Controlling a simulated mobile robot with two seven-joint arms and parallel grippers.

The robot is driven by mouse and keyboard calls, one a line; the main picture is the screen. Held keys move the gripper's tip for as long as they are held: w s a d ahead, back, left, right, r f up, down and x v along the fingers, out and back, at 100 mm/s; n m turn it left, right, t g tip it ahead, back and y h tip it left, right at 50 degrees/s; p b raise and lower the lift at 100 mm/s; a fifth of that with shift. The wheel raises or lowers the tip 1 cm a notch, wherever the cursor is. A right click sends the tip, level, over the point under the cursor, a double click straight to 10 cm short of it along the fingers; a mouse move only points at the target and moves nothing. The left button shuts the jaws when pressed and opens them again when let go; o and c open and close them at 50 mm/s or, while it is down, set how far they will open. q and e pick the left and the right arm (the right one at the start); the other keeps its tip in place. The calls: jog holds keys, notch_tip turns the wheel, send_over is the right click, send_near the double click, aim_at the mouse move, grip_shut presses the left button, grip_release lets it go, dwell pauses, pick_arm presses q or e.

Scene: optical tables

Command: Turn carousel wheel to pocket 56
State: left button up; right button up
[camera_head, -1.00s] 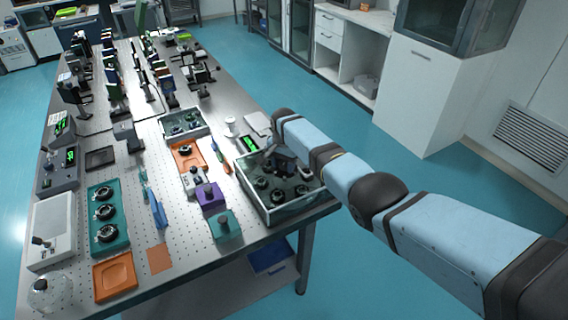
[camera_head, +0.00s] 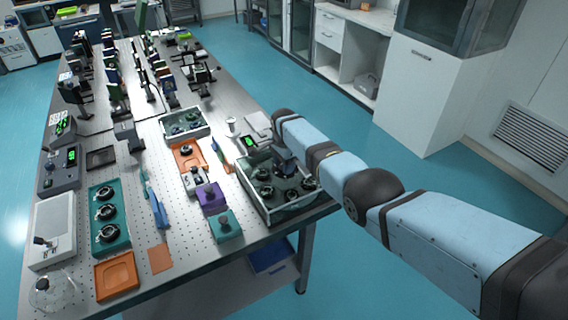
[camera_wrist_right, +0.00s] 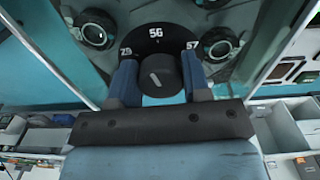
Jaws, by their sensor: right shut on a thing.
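The carousel wheel (camera_wrist_right: 153,33) is a dark disc with white numbers, seen in the right wrist view. The number 56 stands at the top, directly beyond the knob. A label that looks like 57 is at the right and another, hard to read, at the left. My right gripper (camera_wrist_right: 159,80) is shut on the dark round knob (camera_wrist_right: 160,70) at the wheel's middle, one finger on each side. The knob's top bears a light slanted mark. In the head view my right gripper (camera_head: 286,166) reaches down into the clear-walled bin (camera_head: 290,210); the wheel is largely hidden there. My left gripper is out of view.
Several round dark-rimmed parts (camera_wrist_right: 218,44) lie around the wheel. A small unit with a green display (camera_head: 249,142) stands behind the bin. Left of it are a teal block (camera_head: 225,227), a purple block (camera_head: 210,198) and an orange tray (camera_head: 116,276). The bin is near the table's right edge.

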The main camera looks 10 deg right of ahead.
jog(key=shift+w+r+m, duration=0.2)
jog(key=shift+m, duration=0.9)
jog(key=shift+d+m, duration=0.1)
jog(key=shift+m, duration=0.4)
jog(key=o, duration=1.2)
jog(key=shift+o, duration=0.4)
jog(key=shift+f, duration=0.1)
jog(key=shift+s+r, duration=0.1)
jog(key=shift+r, duration=0.35)
notch_tip(320, 180, up, 5)
jog(key=shift+f+p, duration=0.1)
jog(key=shift+p, duration=0.75)
notch_tip(320, 180, up, 8)
jog(key=shift+b, duration=0.3)
